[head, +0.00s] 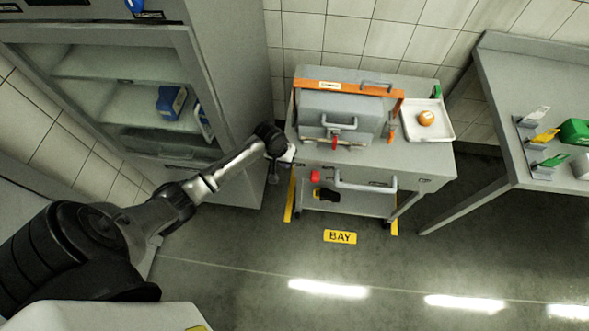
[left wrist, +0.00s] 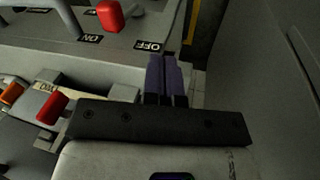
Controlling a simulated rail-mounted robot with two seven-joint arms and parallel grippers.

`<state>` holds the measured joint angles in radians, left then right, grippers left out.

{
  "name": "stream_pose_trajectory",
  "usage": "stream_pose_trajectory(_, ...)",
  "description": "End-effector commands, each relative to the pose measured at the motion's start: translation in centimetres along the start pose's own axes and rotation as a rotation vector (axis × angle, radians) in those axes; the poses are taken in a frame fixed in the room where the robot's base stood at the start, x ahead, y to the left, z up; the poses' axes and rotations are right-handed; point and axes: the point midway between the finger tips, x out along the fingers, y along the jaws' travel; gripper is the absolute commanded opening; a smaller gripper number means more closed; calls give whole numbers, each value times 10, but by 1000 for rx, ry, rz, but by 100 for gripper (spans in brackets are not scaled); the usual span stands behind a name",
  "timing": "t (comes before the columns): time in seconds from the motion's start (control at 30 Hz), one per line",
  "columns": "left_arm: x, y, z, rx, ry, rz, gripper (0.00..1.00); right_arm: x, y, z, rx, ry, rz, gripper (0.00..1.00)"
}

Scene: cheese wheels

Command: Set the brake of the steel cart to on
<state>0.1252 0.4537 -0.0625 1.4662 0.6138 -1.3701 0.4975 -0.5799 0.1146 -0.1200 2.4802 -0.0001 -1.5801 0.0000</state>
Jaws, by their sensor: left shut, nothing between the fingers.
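The steel cart (head: 430,168) stands in the middle of the head view against the tiled wall. A red knob (head: 315,177) is on its front at the left, beside the grey push handle (head: 365,187). In the left wrist view the red knob (left wrist: 110,14) appears at the top, between an ON label (left wrist: 90,38) and an OFF label (left wrist: 148,45), apart from my fingers. Which label it is set to I cannot tell. My left gripper (head: 285,160) is at the cart's front left corner; its fingers (left wrist: 167,78) are shut and empty, close to the OFF label. My right gripper is out of view.
On the cart are a grey box (head: 335,112) with an orange frame and a white tray (head: 447,124) with an orange round thing. A cabinet (head: 235,100) stands close at left, a table (head: 505,75) at right. Floor in front of the cart, around the BAY sign (head: 340,237), is clear.

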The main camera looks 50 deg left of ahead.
Motion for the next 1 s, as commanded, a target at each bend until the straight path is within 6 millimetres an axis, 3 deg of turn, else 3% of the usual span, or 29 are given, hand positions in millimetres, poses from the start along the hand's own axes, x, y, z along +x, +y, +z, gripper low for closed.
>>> stream_pose_trajectory(0.13, -13, 8, -7, -137, -37, 71, 0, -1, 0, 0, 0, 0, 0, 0)
stream_pose_trajectory(0.27, -11, 12, -8, -183, -53, 95, 0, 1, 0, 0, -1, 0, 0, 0)
stream_pose_trajectory(0.37, 1, 13, -8, -189, -55, 99, 0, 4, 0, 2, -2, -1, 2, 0)
stream_pose_trajectory(0.8, 81, 21, -4, -185, -54, 97, 0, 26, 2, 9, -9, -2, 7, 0)
stream_pose_trajectory(1.0, 91, 43, -8, -183, -52, 98, 0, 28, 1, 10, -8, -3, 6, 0)
